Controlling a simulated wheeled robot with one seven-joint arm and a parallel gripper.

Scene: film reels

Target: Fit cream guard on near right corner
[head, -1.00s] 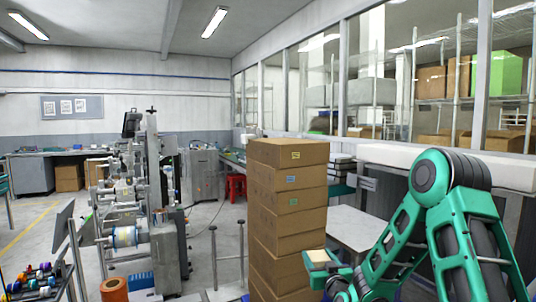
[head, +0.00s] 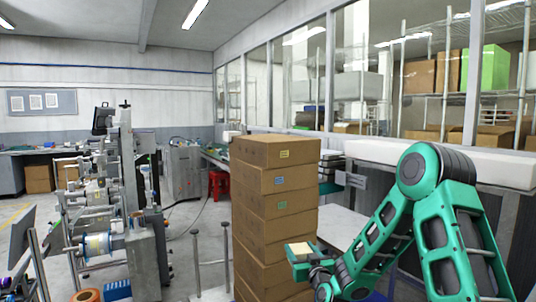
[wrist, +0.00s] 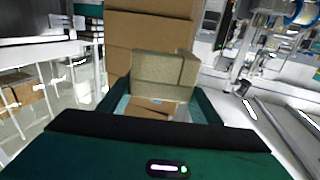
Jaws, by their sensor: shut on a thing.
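My gripper (head: 300,261) is shut on the cream guard (head: 302,249), a small pale block at its tip. In the wrist view the guard (wrist: 165,72) shows as an angled, two-sided cream piece between the green fingers. The tall stack of brown cartons (head: 275,205) stands just behind and left of my gripper in the head view. In the wrist view the stack (wrist: 150,30) rises beyond the guard. The guard overlaps the stack's right side in the head view; I cannot tell whether it touches. The stack's foot is out of view.
A reel machine (head: 125,200) stands to the left of the stack, with thin metal posts (head: 210,260) between them. A grey table (head: 345,228) stands behind my arm on the right. Bare floor shows between machine and stack.

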